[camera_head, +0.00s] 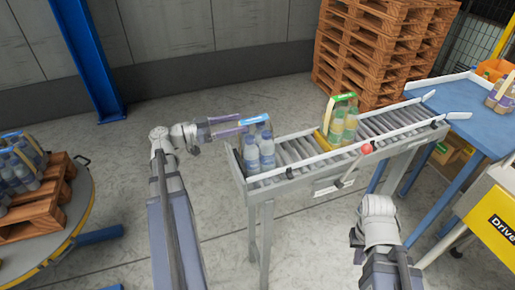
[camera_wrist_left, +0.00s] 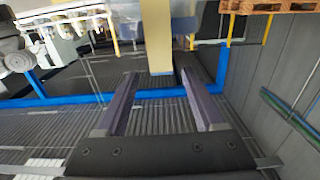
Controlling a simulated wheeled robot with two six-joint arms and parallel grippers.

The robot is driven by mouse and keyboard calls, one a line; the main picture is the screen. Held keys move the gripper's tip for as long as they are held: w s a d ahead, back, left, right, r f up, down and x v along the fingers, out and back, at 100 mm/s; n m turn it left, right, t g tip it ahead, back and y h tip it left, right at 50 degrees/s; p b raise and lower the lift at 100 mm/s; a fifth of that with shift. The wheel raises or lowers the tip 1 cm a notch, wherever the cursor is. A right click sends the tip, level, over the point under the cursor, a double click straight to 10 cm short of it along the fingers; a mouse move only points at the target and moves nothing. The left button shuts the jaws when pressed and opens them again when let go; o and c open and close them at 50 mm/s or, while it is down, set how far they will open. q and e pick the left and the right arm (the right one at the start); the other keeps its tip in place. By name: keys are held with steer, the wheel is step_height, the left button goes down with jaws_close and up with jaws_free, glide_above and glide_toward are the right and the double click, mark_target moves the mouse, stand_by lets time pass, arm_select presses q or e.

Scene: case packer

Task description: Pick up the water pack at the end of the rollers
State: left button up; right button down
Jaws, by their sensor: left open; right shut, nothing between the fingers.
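The water pack (camera_head: 260,152) is a set of clear bottles with blue labels and a blue-and-white strip on top. It stands upright at the left end of the roller conveyor (camera_head: 292,150). My left gripper (camera_head: 240,126) is open and empty. Its fingers point right, just left of the pack's top and apparently apart from it. In the left wrist view the open fingers (camera_wrist_left: 160,88) also show, with a pale upright strip beyond that I cannot identify. My right arm is at the lower right of the head view; its fingers do not show.
A green-labelled bottle pack (camera_head: 341,121) stands further along the rollers. A lever with a red knob (camera_head: 367,149) is at the conveyor's front side. Stacked pallets (camera_head: 380,45) stand behind. A blue table (camera_head: 478,127) is right; a pallet (camera_head: 42,207) with bottle packs is left.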

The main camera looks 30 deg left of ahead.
mark_target(268, 116)
arm_select(q)
steer(key=shift+f+x, duration=0.2)
steer(key=shift+x, duration=3.35)
steer(key=shift+w+a, duration=0.1)
steer(key=shift+c, duration=0.3)
jaws_close()
steer(key=shift+r, duration=0.1)
